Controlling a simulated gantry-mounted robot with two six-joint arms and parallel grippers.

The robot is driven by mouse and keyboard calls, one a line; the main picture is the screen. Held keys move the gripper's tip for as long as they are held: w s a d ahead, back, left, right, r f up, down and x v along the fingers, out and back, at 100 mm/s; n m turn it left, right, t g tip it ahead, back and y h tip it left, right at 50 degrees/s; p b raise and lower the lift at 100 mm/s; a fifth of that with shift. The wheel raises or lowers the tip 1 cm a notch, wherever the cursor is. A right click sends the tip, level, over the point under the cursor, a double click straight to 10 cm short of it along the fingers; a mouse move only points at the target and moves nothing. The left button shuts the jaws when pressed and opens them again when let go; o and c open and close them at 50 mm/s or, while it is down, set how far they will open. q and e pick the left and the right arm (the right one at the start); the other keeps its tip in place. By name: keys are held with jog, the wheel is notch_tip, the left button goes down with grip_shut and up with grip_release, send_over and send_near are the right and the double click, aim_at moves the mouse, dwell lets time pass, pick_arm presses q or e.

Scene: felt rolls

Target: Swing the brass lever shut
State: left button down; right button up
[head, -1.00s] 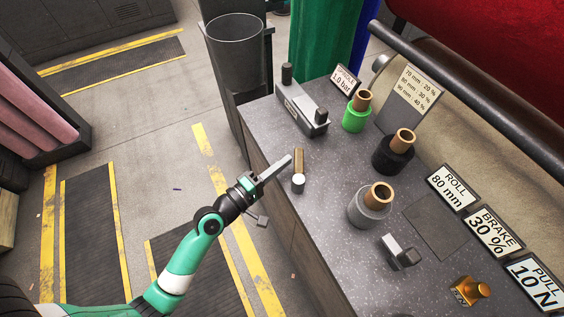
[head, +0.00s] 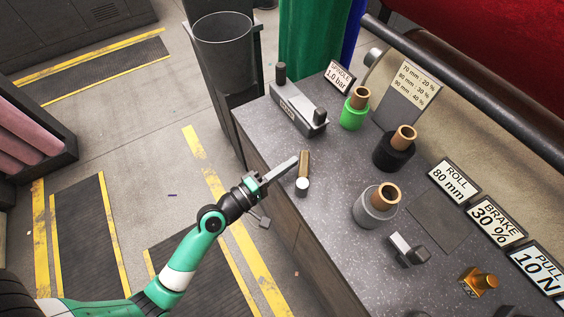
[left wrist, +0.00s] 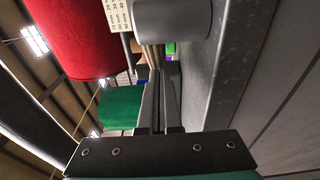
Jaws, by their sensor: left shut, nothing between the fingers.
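A brass-coloured bar (head: 304,163) with a pale round cylinder (head: 302,187) at its near end is on the counter near its left edge; it looks like the brass lever. My left gripper (head: 294,161) is shut and empty, its fingertips just left of the bar. I cannot tell whether they touch it. In the left wrist view the shut fingers (left wrist: 160,95) point at the pale cylinder (left wrist: 172,20), with tan strips of the bar (left wrist: 152,55) just beyond. A second brass piece (head: 479,281), partly lettered, sits at the lower right. My right gripper is not in view.
The counter (head: 335,220) also carries a grey block with posts (head: 298,108), green (head: 354,112), black (head: 393,153) and grey (head: 374,208) rolls with copper-coloured cores, and a metal bracket (head: 408,250). Signs line its back. A dark bin (head: 225,50) stands beyond the left end.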

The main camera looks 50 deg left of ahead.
aim_at(301, 162)
pick_arm(q)
jog(key=shift+w+r, duration=0.1)
jog(key=shift+w, duration=0.4)
jog(key=shift+w+d+p, duration=0.8)
jog(key=shift+w, duration=0.2)
jog(key=shift+w+d, duration=0.1)
dwell(0.4)
dwell(0.6)
